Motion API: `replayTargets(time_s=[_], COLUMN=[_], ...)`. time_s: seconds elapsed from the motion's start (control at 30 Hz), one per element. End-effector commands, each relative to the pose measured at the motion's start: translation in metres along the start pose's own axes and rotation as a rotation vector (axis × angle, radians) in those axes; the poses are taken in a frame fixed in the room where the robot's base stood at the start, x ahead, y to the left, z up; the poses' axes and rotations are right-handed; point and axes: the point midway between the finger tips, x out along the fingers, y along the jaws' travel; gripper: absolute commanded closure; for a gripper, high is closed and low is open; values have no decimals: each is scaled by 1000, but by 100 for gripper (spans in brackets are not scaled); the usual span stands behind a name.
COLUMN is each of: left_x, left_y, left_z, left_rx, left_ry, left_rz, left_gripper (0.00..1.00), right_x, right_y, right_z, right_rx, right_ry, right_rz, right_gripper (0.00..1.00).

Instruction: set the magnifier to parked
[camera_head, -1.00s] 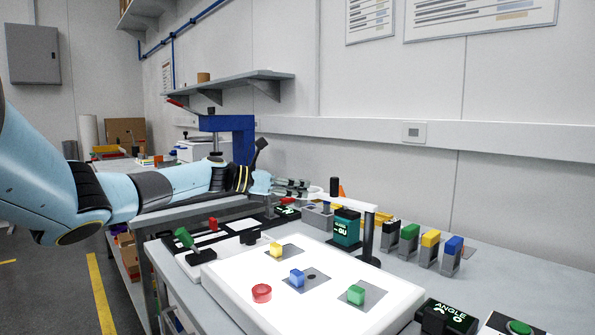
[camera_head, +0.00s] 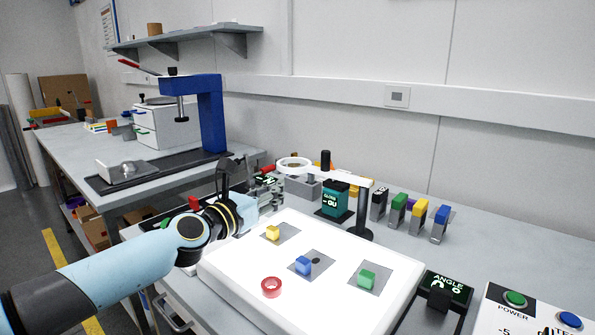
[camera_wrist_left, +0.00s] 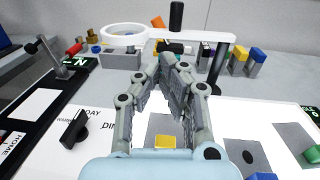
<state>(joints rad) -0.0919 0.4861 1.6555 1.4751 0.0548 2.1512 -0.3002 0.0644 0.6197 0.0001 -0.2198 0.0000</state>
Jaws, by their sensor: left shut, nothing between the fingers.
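The magnifier is a white ring (camera_head: 295,163) on a flat white arm (camera_head: 345,177) with an upright black knob (camera_head: 326,159); the arm sits on a dark post (camera_head: 365,215). In the left wrist view the ring (camera_wrist_left: 123,37) is beyond the fingers to the left, and the black knob (camera_wrist_left: 176,15) is beyond the fingertips. My left gripper (camera_head: 265,181) is shut and empty, left of the ring and apart from the knob; its fingers fill the middle of the wrist view (camera_wrist_left: 173,62). My right gripper is out of view.
An ANGLE display (camera_head: 447,288) and a button panel (camera_head: 530,315) are at right.

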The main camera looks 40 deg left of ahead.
Motion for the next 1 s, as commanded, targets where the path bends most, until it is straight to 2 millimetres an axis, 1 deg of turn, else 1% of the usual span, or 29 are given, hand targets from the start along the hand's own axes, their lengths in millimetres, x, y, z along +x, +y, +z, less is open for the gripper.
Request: replayTargets(time_s=[0.1,0.2,0.37,0.5,0.6,0.7,0.83,1.0], left_x=[23,45,80,104,116,123,127,127], left_y=[0,0,0,0,0,0,0,0], left_z=[0,0,-2,-2,-3,-2,-1,0], left_rx=[-2,-2,-2,-1,0,0,1,1], left_ry=[-2,-2,-1,0,1,2,2,2], left_rz=[1,1,1,0,-1,-2,-2,-2], left_gripper=[100,100,100,100,100,100,100,100], right_x=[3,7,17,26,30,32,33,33], right_y=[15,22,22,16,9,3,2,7], right_z=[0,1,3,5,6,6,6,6], right_rx=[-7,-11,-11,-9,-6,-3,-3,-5], right_ry=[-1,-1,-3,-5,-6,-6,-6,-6], right_rz=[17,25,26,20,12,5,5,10], right_gripper=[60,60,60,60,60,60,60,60])
